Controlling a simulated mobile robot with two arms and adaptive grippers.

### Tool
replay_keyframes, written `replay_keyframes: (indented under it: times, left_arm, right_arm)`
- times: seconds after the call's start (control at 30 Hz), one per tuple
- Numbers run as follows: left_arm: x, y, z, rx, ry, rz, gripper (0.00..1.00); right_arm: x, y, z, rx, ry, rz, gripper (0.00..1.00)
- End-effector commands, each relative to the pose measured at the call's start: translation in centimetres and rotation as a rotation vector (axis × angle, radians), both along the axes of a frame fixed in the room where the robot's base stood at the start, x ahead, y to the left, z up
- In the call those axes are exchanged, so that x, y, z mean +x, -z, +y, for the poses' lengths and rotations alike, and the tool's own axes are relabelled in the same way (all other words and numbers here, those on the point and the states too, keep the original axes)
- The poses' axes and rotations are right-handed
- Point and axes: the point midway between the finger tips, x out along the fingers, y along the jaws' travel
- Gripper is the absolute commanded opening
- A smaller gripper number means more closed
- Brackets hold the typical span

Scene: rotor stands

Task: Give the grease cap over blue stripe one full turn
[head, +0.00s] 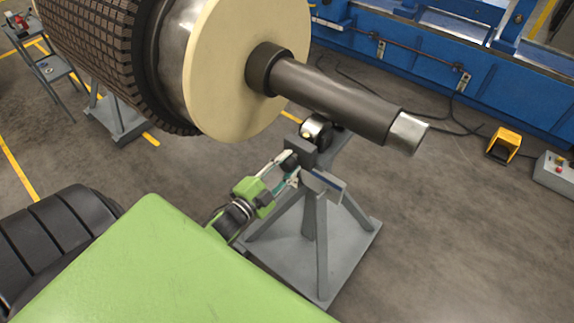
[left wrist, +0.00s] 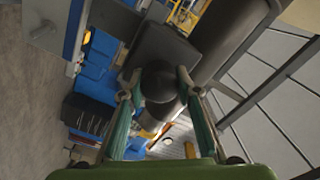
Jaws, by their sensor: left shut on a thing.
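The grease cap (left wrist: 158,80) is a dark round knob on the grey bearing block (left wrist: 165,45) in the left wrist view. In the head view the cap (head: 289,161) shows as a small dark shape on the side of the stand head, partly hidden by my fingers. My left gripper (head: 288,171) has its two teal-padded fingers on either side of the cap and is shut on it; the fingers (left wrist: 160,88) also show in the left wrist view. A dark blue stripe (head: 321,181) shows on the stand just below the cap. My right gripper is in neither view.
The grey rotor stand (head: 316,235) carries the dark shaft (head: 330,97) close above my left gripper. A cream disc (head: 225,75) and the rotor body (head: 100,40) are at upper left. A yellow pedal (head: 504,145) and cables lie right; the floor there is mostly clear.

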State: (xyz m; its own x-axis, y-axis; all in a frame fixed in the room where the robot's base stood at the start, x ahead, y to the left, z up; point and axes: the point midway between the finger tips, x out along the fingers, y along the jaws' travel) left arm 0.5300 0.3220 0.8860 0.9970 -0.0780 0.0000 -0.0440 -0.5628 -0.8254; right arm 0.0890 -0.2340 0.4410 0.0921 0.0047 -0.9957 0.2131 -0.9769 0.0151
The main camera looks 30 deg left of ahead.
Motion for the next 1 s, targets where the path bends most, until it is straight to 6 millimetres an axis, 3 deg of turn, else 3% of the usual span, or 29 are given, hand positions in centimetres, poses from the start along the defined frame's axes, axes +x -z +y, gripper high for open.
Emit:
replay_keyframes:
  times: [1.0]
  left_arm:
    - [0.1,0.1,-0.1,0.962,-0.003,-0.084,0.09]
  right_arm:
    - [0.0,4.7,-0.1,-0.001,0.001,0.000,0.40]
